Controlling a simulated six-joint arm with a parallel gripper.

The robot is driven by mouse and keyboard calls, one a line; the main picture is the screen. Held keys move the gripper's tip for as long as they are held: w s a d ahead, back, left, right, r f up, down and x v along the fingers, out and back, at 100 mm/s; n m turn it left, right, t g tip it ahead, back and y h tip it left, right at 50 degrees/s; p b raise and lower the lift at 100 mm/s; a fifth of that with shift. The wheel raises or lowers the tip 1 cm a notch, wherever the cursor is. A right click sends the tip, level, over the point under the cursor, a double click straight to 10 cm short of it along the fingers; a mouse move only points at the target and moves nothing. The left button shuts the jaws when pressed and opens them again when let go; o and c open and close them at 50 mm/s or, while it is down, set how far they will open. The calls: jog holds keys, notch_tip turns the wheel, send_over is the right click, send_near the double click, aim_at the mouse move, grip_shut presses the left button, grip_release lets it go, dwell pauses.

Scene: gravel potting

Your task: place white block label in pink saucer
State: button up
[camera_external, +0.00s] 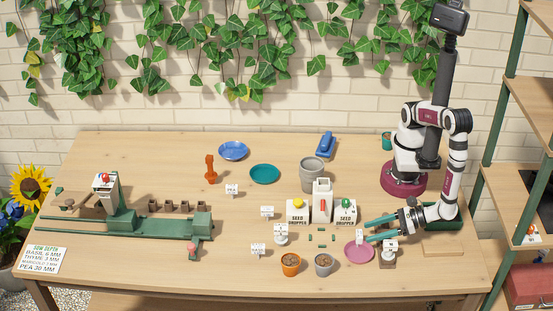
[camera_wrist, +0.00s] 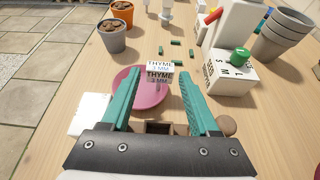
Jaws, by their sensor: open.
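The pink saucer (camera_external: 359,254) lies near the front right of the table. In the wrist view the saucer (camera_wrist: 150,98) shows between my fingers. A white label (camera_wrist: 159,66) reading THYME 3 MM stands upright over the saucer, with a darker face of the same text just below it. In the external view the label (camera_external: 360,239) shows at the saucer's back edge; whether it rests inside the saucer is unclear. My gripper (camera_external: 368,230) is open, its green fingers at the saucer's back right. In the wrist view its fingers (camera_wrist: 159,72) flank the label without visible contact.
A white labelled stand (camera_external: 390,246) is right of the saucer. Grey (camera_external: 323,264) and orange (camera_external: 290,264) pots stand left of it. Seed droppers (camera_external: 345,213) and small green blocks (camera_external: 320,238) lie behind. Blue (camera_external: 233,151) and teal (camera_external: 265,174) saucers are farther back.

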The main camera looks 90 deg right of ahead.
jog(key=v, duration=0.4)
jog(key=shift+s, duration=0.2)
jog(key=w+d+r+m+g+h, duration=0.3)
jog(key=w+d+r+m+h, duration=0.1)
jog(key=d+m, duration=0.2)
jog(key=w+d+r+m+g+h, duration=0.2)
jog(key=w+d+r+m+h, duration=0.1)
jog(key=w+d+m, duration=0.25)
jog(key=s+d+r+m+g, duration=0.1)
jog(key=d+r+m+g, duration=0.3)
jog(key=d+m+g, duration=0.6)
jog(key=s+d+r+m+y, duration=0.2)
jog(key=s+m+y, duration=0.1)
jog(key=m, duration=0.7)
jog(key=s+d+r+m+t+y, duration=0.1)
jog(key=m+y, duration=0.4)
jog(key=m, duration=0.5)
jog(key=shift+s+d+r+y, duration=0.4)
jog(key=shift+s+d+r, duration=0.45)
jog(key=shift+s+d, duration=0.35)
